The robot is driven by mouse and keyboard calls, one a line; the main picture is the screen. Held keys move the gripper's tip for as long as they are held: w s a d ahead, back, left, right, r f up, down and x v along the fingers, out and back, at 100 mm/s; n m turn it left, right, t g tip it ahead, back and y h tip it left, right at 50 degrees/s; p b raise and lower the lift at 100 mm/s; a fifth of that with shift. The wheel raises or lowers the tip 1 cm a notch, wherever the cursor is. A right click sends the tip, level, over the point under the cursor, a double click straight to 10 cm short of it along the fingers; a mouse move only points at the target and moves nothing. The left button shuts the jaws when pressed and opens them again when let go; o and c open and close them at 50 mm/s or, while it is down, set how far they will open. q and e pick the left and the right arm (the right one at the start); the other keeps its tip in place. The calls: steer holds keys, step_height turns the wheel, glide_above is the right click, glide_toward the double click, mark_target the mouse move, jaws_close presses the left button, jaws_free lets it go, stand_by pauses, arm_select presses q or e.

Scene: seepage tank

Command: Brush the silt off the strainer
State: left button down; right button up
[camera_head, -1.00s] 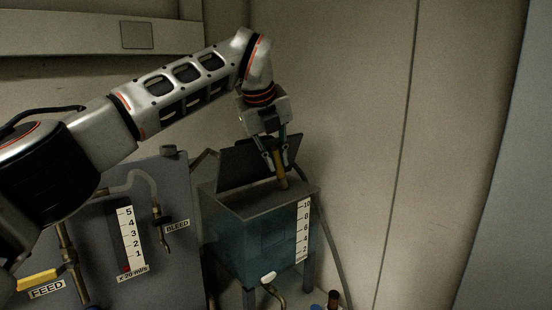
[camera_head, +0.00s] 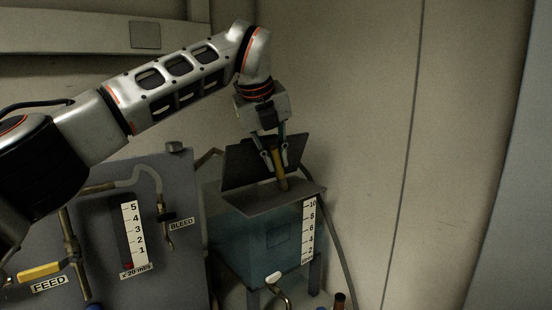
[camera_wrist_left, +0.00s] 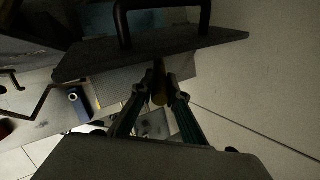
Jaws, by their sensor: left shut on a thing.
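My left gripper (camera_head: 278,158) is shut on a slim yellow-brown handle (camera_head: 278,162), apparently the brush. It holds it nearly upright over the top of the blue tank (camera_head: 240,232), in front of a raised dark lid (camera_head: 240,160). The handle also shows end-on between the fingers in the left wrist view (camera_wrist_left: 159,84). The brush's bristles cannot be made out. A ribbed grey surface (camera_wrist_left: 116,86) beside the fingers may be the strainer; I cannot tell whether the brush touches it, and silt is not discernible. My right gripper is in neither view.
A grey panel (camera_head: 180,280) with FEED and BLEED labels stands left of the tank. A hose (camera_head: 342,255) runs down the tank's right side and a tap (camera_head: 274,278) sticks out low in front.

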arm_select(q)
steer(key=shift+w+d, duration=0.1)
steer(key=shift+w+d+p, duration=0.3)
steer(key=shift+w+p, duration=0.1)
steer(key=shift+p, duration=0.4)
steer(key=shift+w+d+p, duration=0.2)
steer(key=shift+p, duration=0.2)
steer(key=shift+w+d+f, duration=0.1)
steer(key=shift+w+d, duration=0.05)
steer(key=shift+d, duration=0.05)
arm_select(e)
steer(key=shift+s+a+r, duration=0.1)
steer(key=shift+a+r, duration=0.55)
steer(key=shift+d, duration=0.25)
arm_select(q)
steer(key=shift+r, duration=1.5)
step_height(320, 180, up, 2)
steer(key=shift+r, duration=1)
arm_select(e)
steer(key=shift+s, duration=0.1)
